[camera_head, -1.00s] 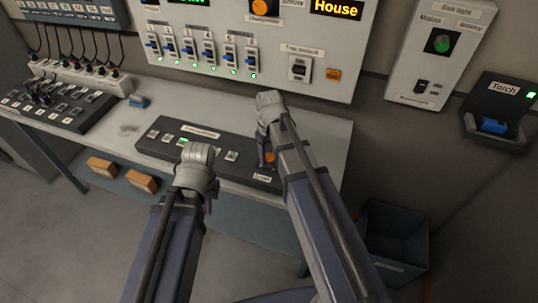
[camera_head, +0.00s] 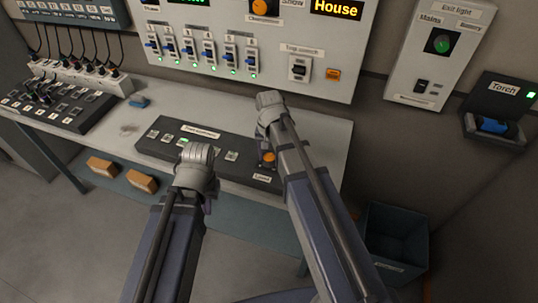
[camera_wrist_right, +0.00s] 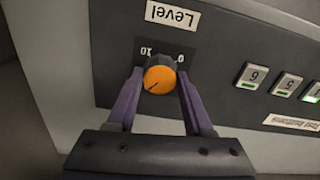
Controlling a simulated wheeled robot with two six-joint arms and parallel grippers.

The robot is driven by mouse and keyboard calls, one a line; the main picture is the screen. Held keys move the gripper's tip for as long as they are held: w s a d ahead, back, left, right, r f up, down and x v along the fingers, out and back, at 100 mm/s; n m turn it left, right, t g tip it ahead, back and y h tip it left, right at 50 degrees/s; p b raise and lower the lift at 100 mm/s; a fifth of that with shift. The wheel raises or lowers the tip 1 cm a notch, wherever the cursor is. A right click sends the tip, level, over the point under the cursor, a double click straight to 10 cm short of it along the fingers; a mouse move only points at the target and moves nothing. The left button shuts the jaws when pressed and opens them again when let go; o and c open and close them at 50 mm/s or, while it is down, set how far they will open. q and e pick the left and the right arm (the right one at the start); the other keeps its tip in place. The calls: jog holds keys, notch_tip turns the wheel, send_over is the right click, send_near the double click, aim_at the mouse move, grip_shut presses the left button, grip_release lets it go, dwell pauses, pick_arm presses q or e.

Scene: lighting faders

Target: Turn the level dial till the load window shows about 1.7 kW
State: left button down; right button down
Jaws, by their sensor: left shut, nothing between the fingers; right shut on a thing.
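The level dial is an orange-topped knob with a dark pointer line; it shows in the right wrist view (camera_wrist_right: 159,79) below the "Level" label and in the head view (camera_head: 269,157) at the right end of the dark button panel (camera_head: 225,164). My right gripper (camera_wrist_right: 159,84) is shut on the dial, one purple finger on each side. My left gripper (camera_head: 207,205) is over the front of the panel, apart from the dial; its fingers are mostly hidden. A display with green characters (camera_head: 192,1) is cut off at the top edge, so its reading cannot be told.
Several test buttons line the panel left of the dial. A wall board (camera_head: 275,83) with switches and a yellow "House" display (camera_head: 337,9) stands behind the desk. A torch holder (camera_head: 497,122) is at the right, and a blue bin (camera_head: 397,240) is on the floor.

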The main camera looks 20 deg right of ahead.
aim_at(269, 157)
jog(key=shift+m, duration=1.2)
jog(key=shift+c, duration=1.4)
grip_release()
jog(key=shift+r, duration=0.1)
notch_tip(269, 157, up, 8)
jog(key=p, duration=0.8)
jog(key=shift+f, duration=0.2)
